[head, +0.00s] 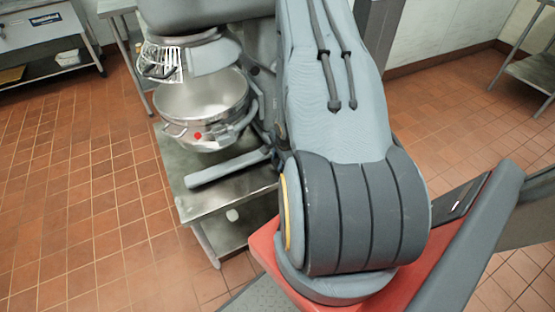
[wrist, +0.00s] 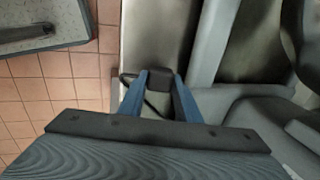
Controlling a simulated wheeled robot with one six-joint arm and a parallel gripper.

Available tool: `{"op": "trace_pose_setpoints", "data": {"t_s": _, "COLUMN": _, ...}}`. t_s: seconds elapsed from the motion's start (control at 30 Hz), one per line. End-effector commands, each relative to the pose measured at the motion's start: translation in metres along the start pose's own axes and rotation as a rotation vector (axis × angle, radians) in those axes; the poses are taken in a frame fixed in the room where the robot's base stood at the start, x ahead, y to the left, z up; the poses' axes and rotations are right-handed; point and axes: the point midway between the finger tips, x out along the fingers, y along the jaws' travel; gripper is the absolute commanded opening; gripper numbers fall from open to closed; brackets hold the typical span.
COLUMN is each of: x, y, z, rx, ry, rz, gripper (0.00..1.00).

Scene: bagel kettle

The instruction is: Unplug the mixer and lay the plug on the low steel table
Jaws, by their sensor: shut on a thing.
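The mixer (head: 210,20) is a large grey machine with a steel bowl and a wire whisk, standing on the low steel table (head: 220,205). In the wrist view, a bare strip of the steel table (wrist: 158,30) shows beyond my gripper, with grey mixer parts (wrist: 245,105) at the right. My gripper (wrist: 158,78) has its two blue fingers closed on the black plug (wrist: 153,76). My gripper is hidden in the head view behind my arm. The socket is not visible.
Red tiled floor (head: 80,200) is open at the left of the table. A counter (head: 40,35) stands at the back left and a steel rack (head: 535,75) at the far right. A grey speckled surface with a dark handle (wrist: 40,30) shows at upper left in the wrist view.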

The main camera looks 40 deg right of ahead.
Motion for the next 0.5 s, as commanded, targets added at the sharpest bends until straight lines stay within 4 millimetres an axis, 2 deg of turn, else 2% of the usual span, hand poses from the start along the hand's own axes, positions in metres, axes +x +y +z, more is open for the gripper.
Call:
{"op": "trace_pose_setpoints", "data": {"t_s": 0.43, "x": 0.0054, "y": 0.0018, "z": 0.0, "rx": 0.0, "ry": 0.0, "rz": 0.0, "gripper": 0.0}}
{"op": "trace_pose_setpoints", "data": {"t_s": 0.47, "x": 0.0054, "y": 0.0017, "z": 0.0, "rx": 0.0, "ry": 0.0, "rz": 0.0, "gripper": 0.35}}
{"op": "trace_pose_setpoints", "data": {"t_s": 0.5, "x": 0.0054, "y": 0.0017, "z": 0.0, "rx": 0.0, "ry": 0.0, "rz": 0.0, "gripper": 0.42}}
